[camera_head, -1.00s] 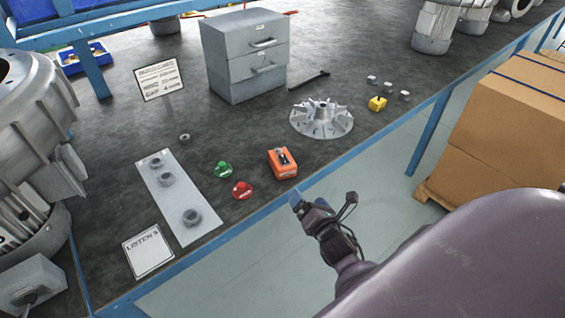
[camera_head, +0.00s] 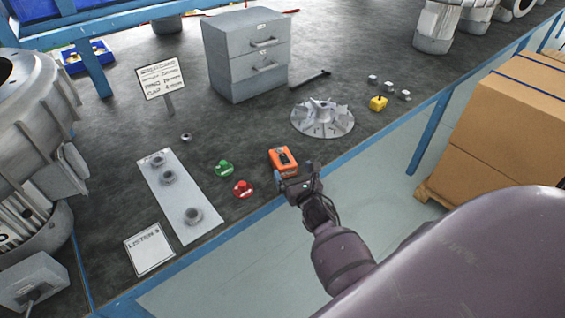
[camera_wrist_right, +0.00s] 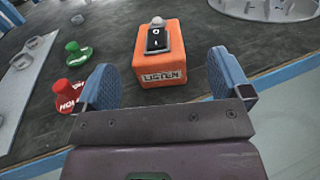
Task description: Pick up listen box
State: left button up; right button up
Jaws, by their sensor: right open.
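The listen box (camera_head: 283,160) is a small orange box with a black switch on top, standing on the dark bench mat near its front edge. In the right wrist view the listen box (camera_wrist_right: 159,62) stands upright, with "LISTEN" on its near face. My right gripper (camera_head: 298,186) is at the bench's front edge, just in front of the box. In the right wrist view my right gripper (camera_wrist_right: 165,80) is open and empty, its two blue fingers apart with the box ahead between them. My left gripper is not in view.
A red button (camera_head: 242,188) and a green button (camera_head: 223,168) stand left of the box. A finned impeller (camera_head: 322,118) lies behind it to the right. A white card (camera_head: 148,248) marked LISTEN lies at the front left. A grey drawer cabinet (camera_head: 222,62) stands behind.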

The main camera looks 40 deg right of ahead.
aim_at(286, 162)
jog(key=shift+x, duration=2.7)
jog(key=shift+a+r, duration=0.1)
jog(key=shift+a, duration=0.05)
jog(key=c, duration=1.1)
